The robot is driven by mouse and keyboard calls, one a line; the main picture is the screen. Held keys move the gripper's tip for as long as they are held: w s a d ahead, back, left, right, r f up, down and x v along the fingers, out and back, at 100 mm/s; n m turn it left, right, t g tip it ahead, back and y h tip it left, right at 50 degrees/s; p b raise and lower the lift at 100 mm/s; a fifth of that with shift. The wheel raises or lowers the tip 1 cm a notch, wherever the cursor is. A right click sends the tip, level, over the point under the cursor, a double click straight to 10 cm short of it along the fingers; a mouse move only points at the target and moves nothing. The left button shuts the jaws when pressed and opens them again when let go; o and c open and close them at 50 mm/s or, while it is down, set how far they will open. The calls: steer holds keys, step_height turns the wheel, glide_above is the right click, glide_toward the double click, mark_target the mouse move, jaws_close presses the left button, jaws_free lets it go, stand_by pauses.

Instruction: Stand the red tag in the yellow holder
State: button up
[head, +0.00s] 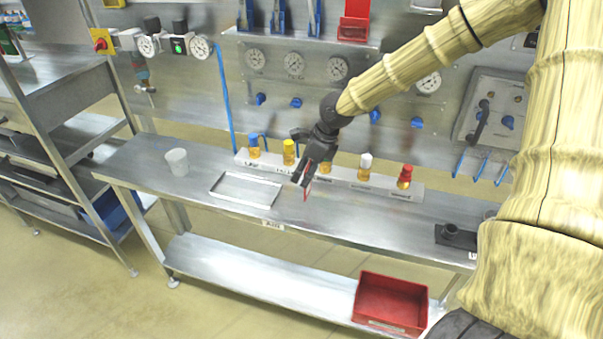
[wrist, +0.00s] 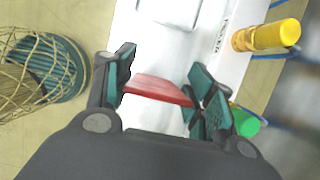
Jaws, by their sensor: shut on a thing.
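My gripper (head: 305,172) hangs over the middle of the steel bench, in front of the bottle row. It is shut on the red tag (wrist: 158,90), a thin flat piece spanning between the fingers in the wrist view. In the head view only a narrow red edge of the tag (head: 307,193) shows below the fingers. The tag is clear of the bench top. I cannot make out a yellow holder for certain; a yellow piece (head: 113,3) is cut off at the top left of the head view.
A pale strip holds several colour-capped bottles, one with a red cap (head: 405,172). A shallow tray (head: 245,203) and white cup (head: 177,162) stand left on the bench. A dark fitting (head: 450,232) is at right. A red bin (head: 392,301) sits on the lower shelf.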

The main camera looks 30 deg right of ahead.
steer(key=shift+w+d+f+p, duration=0.1)
steer(key=shift+w+f+p, duration=0.45)
steer(key=shift+f, duration=0.4)
steer(key=shift+w+f+p, duration=0.45)
steer(key=shift+w+f, duration=0.15)
steer(key=shift+f, duration=0.3)
steer(key=shift+f, duration=0.1)
steer(key=o, duration=1)
steer(key=shift+c, duration=0.2)
